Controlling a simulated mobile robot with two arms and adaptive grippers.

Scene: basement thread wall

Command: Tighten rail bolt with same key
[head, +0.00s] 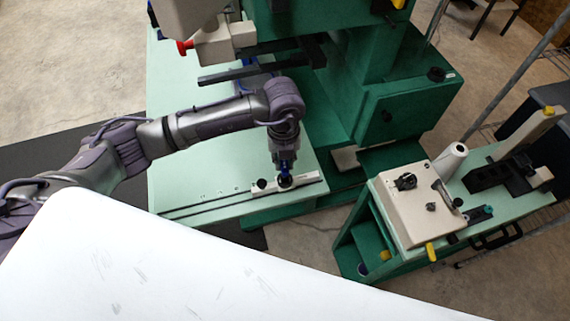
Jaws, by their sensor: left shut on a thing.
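A pale rail (303,187) lies along the right front edge of the light green machine table. A black bolt (261,184) stands at its left end. My left gripper (285,175) points down over the middle of the rail, by a dark round bolt head there. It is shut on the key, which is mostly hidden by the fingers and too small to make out. I cannot tell whether the key sits in the bolt.
The green machine (345,95) rises behind the rail, with a dark bar (240,72) reaching over the table. A green cart (395,262) stands at the right, carrying a beige box (415,210), a white roll (450,160) and a black block (497,177). The table's left part is clear.

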